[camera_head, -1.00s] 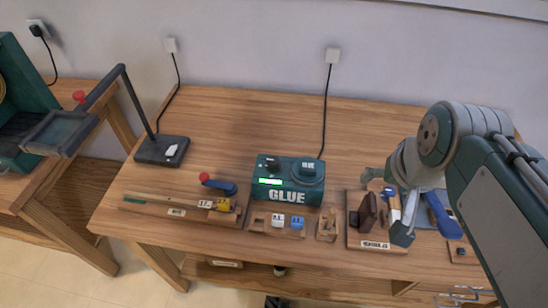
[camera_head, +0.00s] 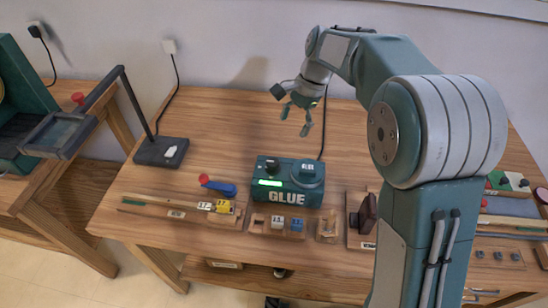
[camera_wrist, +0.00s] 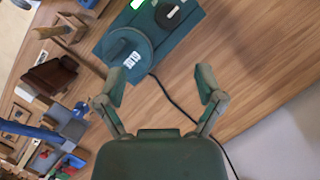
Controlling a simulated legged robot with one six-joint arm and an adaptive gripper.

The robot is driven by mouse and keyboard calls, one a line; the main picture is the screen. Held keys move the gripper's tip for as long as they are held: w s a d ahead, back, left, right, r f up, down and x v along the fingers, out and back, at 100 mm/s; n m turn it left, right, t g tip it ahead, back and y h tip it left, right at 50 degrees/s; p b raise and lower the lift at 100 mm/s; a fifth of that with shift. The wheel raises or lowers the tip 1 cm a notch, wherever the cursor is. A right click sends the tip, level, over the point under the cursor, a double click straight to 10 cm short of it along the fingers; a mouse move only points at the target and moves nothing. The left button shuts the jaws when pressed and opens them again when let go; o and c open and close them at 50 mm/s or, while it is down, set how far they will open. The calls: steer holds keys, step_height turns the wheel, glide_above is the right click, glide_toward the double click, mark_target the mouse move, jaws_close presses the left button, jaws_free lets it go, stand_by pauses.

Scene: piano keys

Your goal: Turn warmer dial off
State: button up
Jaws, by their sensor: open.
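The teal glue warmer (camera_head: 300,181) stands on the bench, with a lit green display and the word GLUE on its front. Its black dial (camera_head: 271,166) is on the top left, and a round lid (camera_head: 307,172) is on the top right. In the wrist view the dial (camera_wrist: 172,14) is at the top, with a white mark on it, beside the lid (camera_wrist: 128,52). My gripper (camera_head: 296,122) is open and empty, above and behind the warmer. In the wrist view its fingers (camera_wrist: 158,88) are spread over bare bench, apart from the warmer.
A black cord (camera_head: 324,125) runs from behind the warmer up the wall. Small numbered blocks (camera_head: 286,224) sit in a holder in front. A lamp base (camera_head: 161,151) stands at left. A brown block (camera_head: 368,214) stands at right. The bench behind the warmer is clear.

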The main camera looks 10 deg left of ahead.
mark_target(274, 161)
steer(key=shift+m+g, duration=0.3)
steer(key=x, duration=0.4)
steer(key=w+a+x, duration=0.1)
steer(key=x, duration=0.7)
steer(key=shift+w+a+f, duration=0.2)
steer(key=shift+a+f, duration=0.05)
steer(key=shift+f, duration=0.15)
steer(key=c, duration=1.1)
